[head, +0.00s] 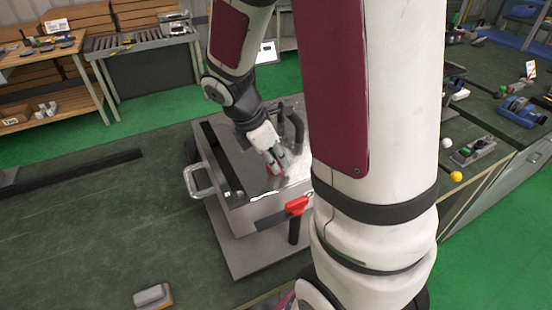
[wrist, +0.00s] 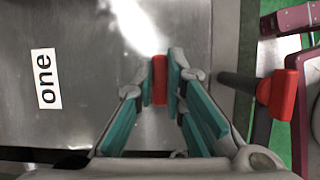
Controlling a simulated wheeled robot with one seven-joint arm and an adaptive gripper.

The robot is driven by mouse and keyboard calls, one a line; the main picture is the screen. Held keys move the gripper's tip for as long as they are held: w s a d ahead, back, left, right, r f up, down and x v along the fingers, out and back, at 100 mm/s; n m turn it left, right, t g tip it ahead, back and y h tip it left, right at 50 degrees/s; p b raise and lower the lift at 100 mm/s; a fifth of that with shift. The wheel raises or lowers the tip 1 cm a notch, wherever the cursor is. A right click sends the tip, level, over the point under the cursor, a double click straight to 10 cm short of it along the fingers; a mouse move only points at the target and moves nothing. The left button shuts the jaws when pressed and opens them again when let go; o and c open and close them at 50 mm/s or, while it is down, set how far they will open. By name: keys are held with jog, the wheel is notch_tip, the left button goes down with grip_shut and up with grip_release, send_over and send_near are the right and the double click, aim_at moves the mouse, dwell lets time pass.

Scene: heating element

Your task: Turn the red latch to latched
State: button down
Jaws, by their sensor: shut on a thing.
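The red latch (wrist: 160,82) is a narrow upright red piece on the metal top of a box-like unit (head: 236,175). In the wrist view it sits between the two fingertips of my gripper (wrist: 161,74), with a finger against each side. In the head view my gripper (head: 274,162) reaches down to the unit's top, and a bit of the red latch (head: 273,170) shows at the fingertips. My gripper is shut on the latch. The latch's base is hidden by the fingers.
A second red handle (head: 297,205) sticks out at the unit's front; it shows at right in the wrist view (wrist: 279,94). A metal grab handle (head: 198,182) stands at the unit's left.

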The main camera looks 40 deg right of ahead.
jog(key=shift+m, duration=0.3)
jog(key=m+g+y+p, duration=0.1)
jog(key=m, duration=0.3)
jog(key=shift+p, duration=0.3)
jog(key=m, duration=0.2)
jog(key=m+g+y, duration=0.1)
jog(key=m, duration=0.1)
jog(key=shift+m+g+p, duration=0.3)
jog(key=shift+p, duration=0.05)
jog(key=m+y, duration=0.2)
jog(key=m, duration=0.2)
jog(key=shift+g, duration=0.3)
jog(key=m+y, duration=0.1)
jog(key=m, duration=0.3)
jog(key=shift+y, duration=0.3)
jog(key=shift+m, duration=0.4)
jog(key=c, duration=1.6)
grip_release()
jog(key=shift+c, duration=0.2)
